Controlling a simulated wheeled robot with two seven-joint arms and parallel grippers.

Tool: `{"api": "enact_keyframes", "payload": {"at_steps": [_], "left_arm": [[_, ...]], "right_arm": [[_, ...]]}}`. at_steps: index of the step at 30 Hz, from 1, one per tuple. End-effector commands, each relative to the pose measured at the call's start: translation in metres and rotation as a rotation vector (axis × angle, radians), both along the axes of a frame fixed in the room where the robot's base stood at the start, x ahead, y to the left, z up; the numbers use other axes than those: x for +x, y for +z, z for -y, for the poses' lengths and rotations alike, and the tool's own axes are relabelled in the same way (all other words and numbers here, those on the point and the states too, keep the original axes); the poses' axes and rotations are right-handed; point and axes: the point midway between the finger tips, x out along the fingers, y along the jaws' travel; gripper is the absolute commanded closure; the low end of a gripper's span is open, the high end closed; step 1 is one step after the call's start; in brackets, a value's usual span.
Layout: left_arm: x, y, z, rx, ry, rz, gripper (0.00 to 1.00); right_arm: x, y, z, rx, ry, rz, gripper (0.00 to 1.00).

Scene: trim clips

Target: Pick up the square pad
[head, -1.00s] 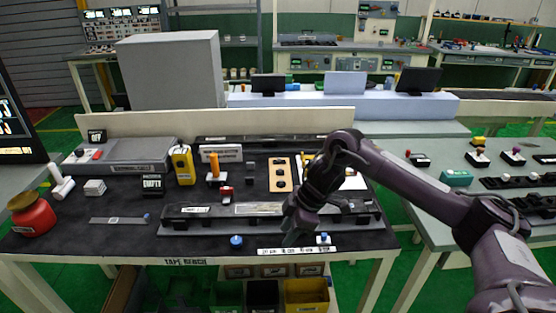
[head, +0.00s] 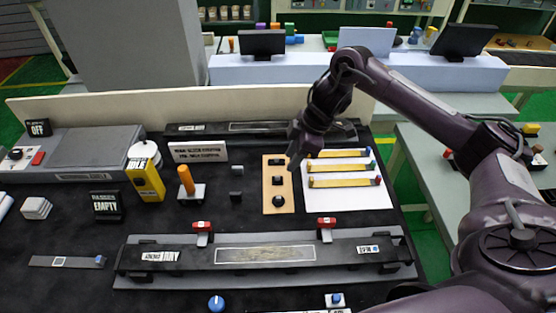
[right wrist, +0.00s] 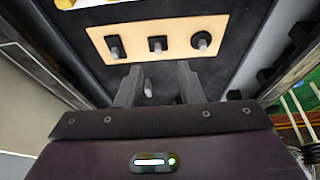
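The square pad (head: 277,181) is a small black piece with a grey peg. It sits in the middle of a tan wooden board (head: 270,208), between a rectangular pad (head: 275,162) and a round pad (head: 279,201). In the right wrist view the square pad (right wrist: 157,44) is ahead of the fingers, apart from them. My right gripper (head: 293,160) hangs above the board's right edge in the head view. Its two fingers (right wrist: 158,86) are spread, with no pad held between them. My left gripper is not in view.
A long black fixture (head: 185,258) with two red clamps lies in front of the board. A white sheet (head: 350,200) with yellow strips is to the right. An orange-handled tool (head: 187,181) and a yellow device (head: 146,178) stand to the left.

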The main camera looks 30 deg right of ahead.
Motion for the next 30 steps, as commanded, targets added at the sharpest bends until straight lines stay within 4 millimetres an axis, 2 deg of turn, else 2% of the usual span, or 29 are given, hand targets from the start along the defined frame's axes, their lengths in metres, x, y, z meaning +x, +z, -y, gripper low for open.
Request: {"api": "enact_keyframes", "payload": {"at_steps": [4,9,17,21,29,30], "left_arm": [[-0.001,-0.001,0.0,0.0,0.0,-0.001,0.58],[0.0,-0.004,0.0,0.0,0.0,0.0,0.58],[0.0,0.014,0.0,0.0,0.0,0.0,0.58],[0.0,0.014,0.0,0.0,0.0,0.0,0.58],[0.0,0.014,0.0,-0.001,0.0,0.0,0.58],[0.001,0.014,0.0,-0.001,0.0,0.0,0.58]], "right_arm": [[0.0,-0.006,-0.002,0.0,0.001,-0.002,0.65],[0.003,-0.023,-0.01,0.001,0.0,-0.003,0.65],[0.008,-0.05,-0.027,0.001,0.0,-0.004,0.65],[0.011,-0.066,-0.032,0.0,-0.001,-0.003,0.65],[0.012,-0.071,-0.033,-0.001,0.0,0.0,0.65],[0.012,-0.071,-0.032,-0.001,0.0,0.0,0.68]]}}
